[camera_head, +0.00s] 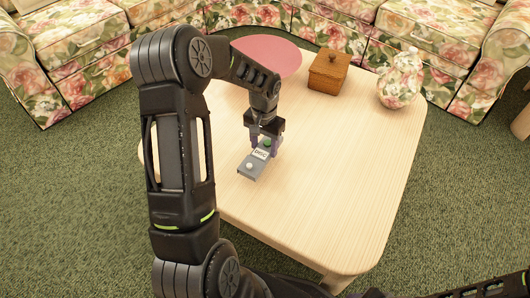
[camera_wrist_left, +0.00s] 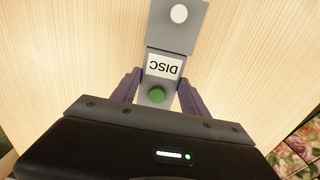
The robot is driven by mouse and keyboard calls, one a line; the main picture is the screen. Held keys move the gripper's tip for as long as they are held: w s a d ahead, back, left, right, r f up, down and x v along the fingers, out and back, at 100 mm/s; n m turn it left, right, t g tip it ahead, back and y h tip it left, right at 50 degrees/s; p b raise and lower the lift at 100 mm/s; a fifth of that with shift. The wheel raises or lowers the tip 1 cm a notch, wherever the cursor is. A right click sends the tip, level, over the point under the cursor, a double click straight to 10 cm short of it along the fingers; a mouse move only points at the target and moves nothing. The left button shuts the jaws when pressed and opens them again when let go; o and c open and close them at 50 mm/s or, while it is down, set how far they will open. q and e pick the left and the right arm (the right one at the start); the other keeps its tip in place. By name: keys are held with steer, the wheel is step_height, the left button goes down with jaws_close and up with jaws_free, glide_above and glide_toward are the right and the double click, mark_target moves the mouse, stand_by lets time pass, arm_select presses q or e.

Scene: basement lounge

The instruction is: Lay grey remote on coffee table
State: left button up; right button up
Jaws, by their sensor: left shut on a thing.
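The grey remote (camera_head: 251,170) has a white label, a green button and a white button. My left gripper (camera_head: 264,146) is shut on the remote over the coffee table (camera_head: 330,205), near the table's middle. In the left wrist view the remote (camera_wrist_left: 176,30) lies between the two purple fingers of my left gripper (camera_wrist_left: 158,92), with its label reading "DISC" upside down. The pale wood tabletop (camera_wrist_left: 80,50) is behind it. I cannot tell whether the remote touches the table. My right gripper is not seen; only part of that arm shows at the lower right.
The table's right and front parts are clear. Green carpet (camera_head: 75,190) surrounds it.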

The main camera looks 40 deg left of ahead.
mark_target(264, 149)
arm_select(q)
steer(key=shift+f+b, duration=0.6)
steer(key=shift+f, duration=1.2)
steer(key=shift+f, duration=0.1)
steer(key=shift+f, duration=0.15)
steer(key=o, duration=1.6)
step_height(264, 149, up, 12)
steer(key=p, duration=0.3)
steer(key=shift+r+p, duration=0.25)
steer(key=shift+p, duration=0.05)
